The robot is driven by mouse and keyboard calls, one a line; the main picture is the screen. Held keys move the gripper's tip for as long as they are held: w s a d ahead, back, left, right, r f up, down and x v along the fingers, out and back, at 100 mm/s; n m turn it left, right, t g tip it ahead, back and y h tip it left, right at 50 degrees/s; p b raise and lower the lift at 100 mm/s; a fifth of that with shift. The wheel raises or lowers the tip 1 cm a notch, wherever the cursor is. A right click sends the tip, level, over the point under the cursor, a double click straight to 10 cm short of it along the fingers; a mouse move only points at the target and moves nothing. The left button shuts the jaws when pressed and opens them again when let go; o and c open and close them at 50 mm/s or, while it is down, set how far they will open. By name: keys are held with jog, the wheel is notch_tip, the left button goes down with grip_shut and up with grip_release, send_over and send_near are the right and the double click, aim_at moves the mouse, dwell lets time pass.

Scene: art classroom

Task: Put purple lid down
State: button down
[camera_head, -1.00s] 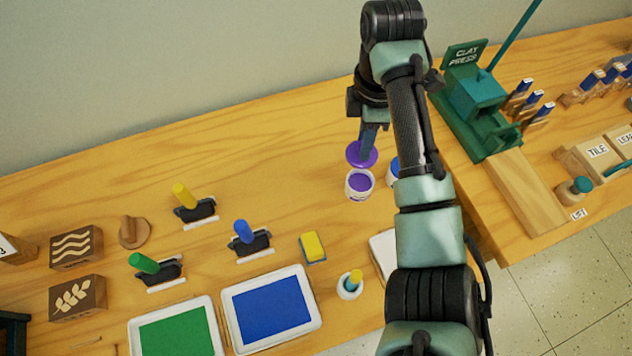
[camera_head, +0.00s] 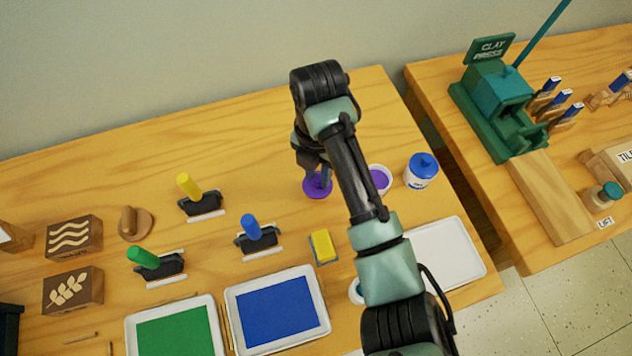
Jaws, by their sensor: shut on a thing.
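The purple lid (camera_head: 317,189) is a flat round disc in the head view, on or just above the wooden table, left of the open jar. I cannot tell whether it touches the wood. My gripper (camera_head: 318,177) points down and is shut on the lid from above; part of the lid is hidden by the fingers. The open white jar with purple paint (camera_head: 380,179) stands just right of the lid, partly hidden by my arm.
A white jar with a blue lid (camera_head: 421,170) stands further right. A blue-handled brayer (camera_head: 254,235), a yellow-handled one (camera_head: 195,194) and a yellow sponge (camera_head: 323,246) lie to the left and front. The table (camera_head: 250,140) behind is clear.

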aim_at(318, 184)
jog(key=shift+f, duration=2)
jog(key=shift+f, duration=0.1)
jog(key=c, duration=0.7)
grip_release()
notch_tip(318, 184, up, 12)
jog(key=shift+r+p, duration=0.15)
jog(key=shift+p, duration=0.65)
